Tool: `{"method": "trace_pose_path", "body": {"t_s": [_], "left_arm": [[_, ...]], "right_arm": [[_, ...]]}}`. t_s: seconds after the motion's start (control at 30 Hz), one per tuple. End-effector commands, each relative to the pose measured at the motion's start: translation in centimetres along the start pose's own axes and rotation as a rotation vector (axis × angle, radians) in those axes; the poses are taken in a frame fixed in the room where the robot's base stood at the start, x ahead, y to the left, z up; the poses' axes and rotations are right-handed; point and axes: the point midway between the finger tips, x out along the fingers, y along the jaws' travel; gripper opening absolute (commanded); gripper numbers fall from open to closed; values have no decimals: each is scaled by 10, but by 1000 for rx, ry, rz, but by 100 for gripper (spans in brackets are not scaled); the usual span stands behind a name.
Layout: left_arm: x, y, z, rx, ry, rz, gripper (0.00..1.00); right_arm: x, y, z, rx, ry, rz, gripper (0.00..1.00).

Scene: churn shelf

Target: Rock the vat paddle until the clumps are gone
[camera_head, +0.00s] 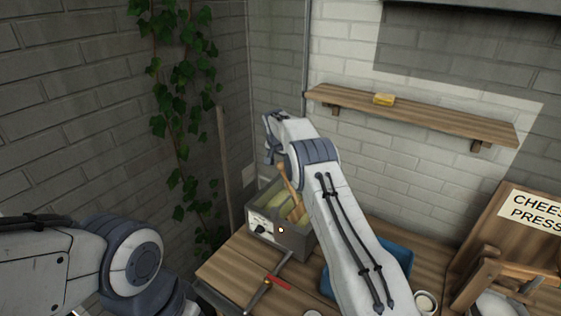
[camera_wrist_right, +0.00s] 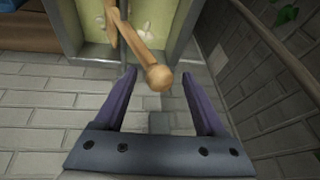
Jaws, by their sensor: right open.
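The vat (camera_head: 296,238) is a grey open box with a dial on its front, at the far end of the wooden table. It holds pale yellow-green liquid, and the right wrist view shows whitish clumps (camera_wrist_right: 145,28) in it. The wooden paddle (camera_head: 289,186) leans up out of the vat. Its round handle end (camera_wrist_right: 159,78) appears between my fingertips in the right wrist view; I see no grip on it. My right gripper (camera_head: 269,143) is open above the vat; it also shows in the wrist view (camera_wrist_right: 159,72). My left arm shows at the left, its gripper out of view.
A red-handled tool (camera_head: 275,282) lies on the table (camera_head: 232,266) before the vat. A blue tray (camera_head: 396,254) is partly hidden behind my right arm. A cheese press (camera_head: 520,245) stands at the right. A wall shelf (camera_head: 440,118) holds a yellow block (camera_head: 384,99).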

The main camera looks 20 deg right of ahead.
Motion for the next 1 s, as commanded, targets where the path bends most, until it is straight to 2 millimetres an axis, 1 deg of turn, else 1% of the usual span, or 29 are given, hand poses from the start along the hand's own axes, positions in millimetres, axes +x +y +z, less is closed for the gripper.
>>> {"method": "trace_pose_path", "body": {"t_s": [0.23,0.27,0.3,0.37,0.4,0.43,1.0], "left_arm": [[0,0,0,0,0,0,50],[0,0,0,0,0,0,50],[0,0,0,0,0,0,50],[0,0,0,0,0,0,50],[0,0,0,0,0,0,50],[0,0,0,0,0,0,50],[0,0,0,0,0,0,50]], "right_arm": [[1,0,0,0,0,0,73],[1,0,0,0,0,0,61],[1,0,0,0,0,0,46],[1,0,0,0,0,0,23],[1,0,0,0,0,0,8],[1,0,0,0,0,0,0],[1,-1,0,2,0,-3,0]]}}
